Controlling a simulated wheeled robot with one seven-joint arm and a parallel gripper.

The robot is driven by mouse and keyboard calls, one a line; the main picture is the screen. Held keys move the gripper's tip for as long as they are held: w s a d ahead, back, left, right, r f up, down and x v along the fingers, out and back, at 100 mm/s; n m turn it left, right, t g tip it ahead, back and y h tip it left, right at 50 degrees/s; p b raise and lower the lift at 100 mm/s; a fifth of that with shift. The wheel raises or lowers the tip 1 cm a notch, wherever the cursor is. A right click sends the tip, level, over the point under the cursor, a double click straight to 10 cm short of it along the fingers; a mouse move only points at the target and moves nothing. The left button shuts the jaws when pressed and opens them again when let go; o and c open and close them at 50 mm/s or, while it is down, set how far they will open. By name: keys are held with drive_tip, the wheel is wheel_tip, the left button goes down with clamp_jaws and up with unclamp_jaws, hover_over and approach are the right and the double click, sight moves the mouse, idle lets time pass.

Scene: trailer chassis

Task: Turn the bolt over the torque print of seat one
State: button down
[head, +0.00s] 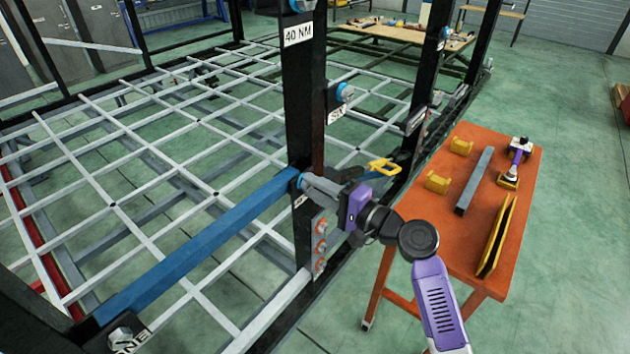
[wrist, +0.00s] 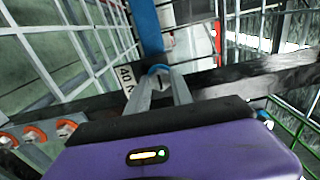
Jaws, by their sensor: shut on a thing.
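My gripper (head: 304,181) reaches to the black post (head: 303,110), at the end of the blue beam (head: 205,240). In the wrist view, its two grey fingers (wrist: 160,86) are shut on a bolt (wrist: 158,70) with a blue ring around it. The fingers hide most of the bolt head. A white torque print (wrist: 126,77), partly covered and starting with "40", lies just left of the bolt in the wrist view. A plate reading "ONE" (head: 133,342) is at the bottom left of the head view, beside a grey bolt head (head: 121,335).
Another "40 NM" print (head: 298,34) and a "SIX" plate (head: 337,114) with a blue-ringed bolt (head: 345,92) are higher up. Several orange-red rings (head: 320,247) sit below my gripper. An orange table (head: 470,225) with tools stands at the right. Green floor is clear around it.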

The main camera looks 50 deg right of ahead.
drive_tip(key=m+p, duration=0.1)
drive_tip(key=m, duration=0.2)
drive_tip(key=m+p, duration=0.1)
drive_tip(key=m, duration=0.3)
drive_tip(key=m+p, duration=0.2)
drive_tip(key=m, duration=0.2)
drive_tip(key=shift+s+d+f, duration=0.15)
drive_tip(key=shift+f, duration=0.1)
drive_tip(key=shift+m, duration=0.5)
drive_tip(key=c, duration=1.4)
unclamp_jaws()
drive_tip(key=shift+o, duration=1.4)
drive_tip(key=shift+r, duration=0.1)
